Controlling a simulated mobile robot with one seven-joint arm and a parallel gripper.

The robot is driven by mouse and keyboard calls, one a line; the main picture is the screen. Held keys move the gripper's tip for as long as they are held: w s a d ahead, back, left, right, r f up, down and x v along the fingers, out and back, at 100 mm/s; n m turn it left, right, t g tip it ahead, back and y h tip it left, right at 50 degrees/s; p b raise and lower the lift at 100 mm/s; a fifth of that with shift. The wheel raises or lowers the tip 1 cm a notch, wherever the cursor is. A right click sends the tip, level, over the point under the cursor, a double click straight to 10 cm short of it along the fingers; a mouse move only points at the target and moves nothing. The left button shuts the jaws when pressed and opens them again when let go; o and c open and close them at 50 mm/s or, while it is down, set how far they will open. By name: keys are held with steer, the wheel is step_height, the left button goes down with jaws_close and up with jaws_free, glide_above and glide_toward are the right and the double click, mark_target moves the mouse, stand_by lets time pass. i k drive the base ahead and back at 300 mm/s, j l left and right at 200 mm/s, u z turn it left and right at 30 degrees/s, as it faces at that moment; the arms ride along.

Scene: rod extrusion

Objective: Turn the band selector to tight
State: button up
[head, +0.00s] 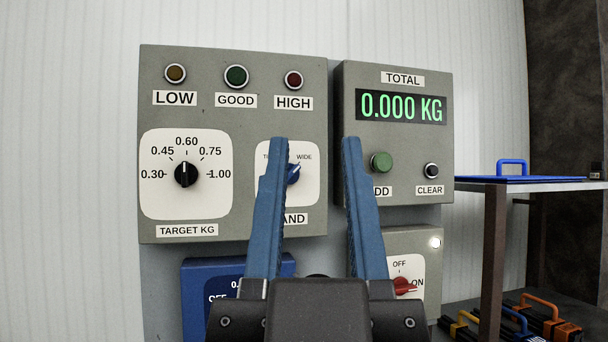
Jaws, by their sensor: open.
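The band selector (293,174) is a blue knob on a white plate on the left grey panel. Its pointer appears turned up and right, towards WIDE. The left finger of my gripper covers the plate's left part, so the label on that side shows only its first letter and BAND is partly hidden. My gripper (314,145) is open and empty, its two blue fingers pointing up in front of the panels. The knob shows just right of the left finger, between the fingers in the picture; I cannot tell the depth gap.
The target dial (186,174) points near 0.60. LOW (175,73), GOOD (236,77) and HIGH (293,79) lamps look unlit. The display (401,107) reads 0.000 KG above a green button (381,162) and CLEAR button (431,170). A red switch (403,286) sits below. A shelf (560,186) stands right.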

mark_target(294, 172)
steer(key=j+z, duration=0.15)
steer(key=z, duration=0.2)
steer(key=j+z, duration=0.1)
steer(key=z, duration=0.3)
steer(key=j+z, duration=0.15)
steer(key=z, duration=0.2)
steer(key=i+j, duration=0.3)
steer(key=i, duration=0.15)
